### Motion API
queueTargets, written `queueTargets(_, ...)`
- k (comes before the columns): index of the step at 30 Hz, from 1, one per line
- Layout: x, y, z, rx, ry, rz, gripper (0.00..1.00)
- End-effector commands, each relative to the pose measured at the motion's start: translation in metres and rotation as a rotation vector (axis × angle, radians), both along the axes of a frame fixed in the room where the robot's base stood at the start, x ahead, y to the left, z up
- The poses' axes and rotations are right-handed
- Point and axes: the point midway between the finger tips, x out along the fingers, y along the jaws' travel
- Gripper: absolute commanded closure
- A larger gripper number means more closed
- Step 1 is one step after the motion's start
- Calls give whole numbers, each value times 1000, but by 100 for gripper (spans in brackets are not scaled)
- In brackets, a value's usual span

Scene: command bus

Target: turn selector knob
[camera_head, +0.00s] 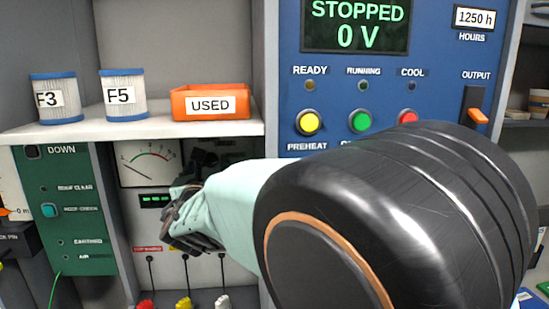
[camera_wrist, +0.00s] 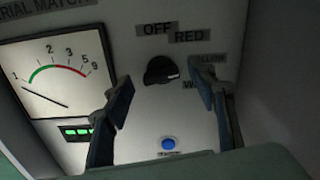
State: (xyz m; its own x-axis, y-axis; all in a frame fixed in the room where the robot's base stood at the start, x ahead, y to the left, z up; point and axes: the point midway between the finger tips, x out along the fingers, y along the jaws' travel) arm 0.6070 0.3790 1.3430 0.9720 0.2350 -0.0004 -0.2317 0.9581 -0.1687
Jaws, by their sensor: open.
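The black selector knob (camera_wrist: 161,70) is on a pale panel in the wrist view, below the labels OFF and RED. Labels to its right, apparently YELLOW and one starting with W, are partly covered by a finger. I cannot tell for sure which label the knob points at. My gripper (camera_wrist: 160,78) is open, with one finger on each side of the knob and visible gaps between. In the head view my gripper (camera_head: 188,215) is in front of the meter panel, below the shelf. The knob is not clearly visible there.
A meter (camera_wrist: 55,72) and a green display (camera_wrist: 76,132) lie left of the knob, and a blue button (camera_wrist: 168,144) below. The shelf (camera_head: 140,129) above my gripper carries labelled cans and an orange USED bin (camera_head: 211,101). Cables with coloured plugs (camera_head: 184,302) hang below.

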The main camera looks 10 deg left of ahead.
Motion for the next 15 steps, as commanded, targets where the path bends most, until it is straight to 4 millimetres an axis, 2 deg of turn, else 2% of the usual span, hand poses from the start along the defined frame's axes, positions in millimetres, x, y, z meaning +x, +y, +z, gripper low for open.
queueTargets(6, 18, 3, 1, 0, 0, -2, 48)
queueTargets(15, 20, 4, 0, 1, 0, -1, 48)
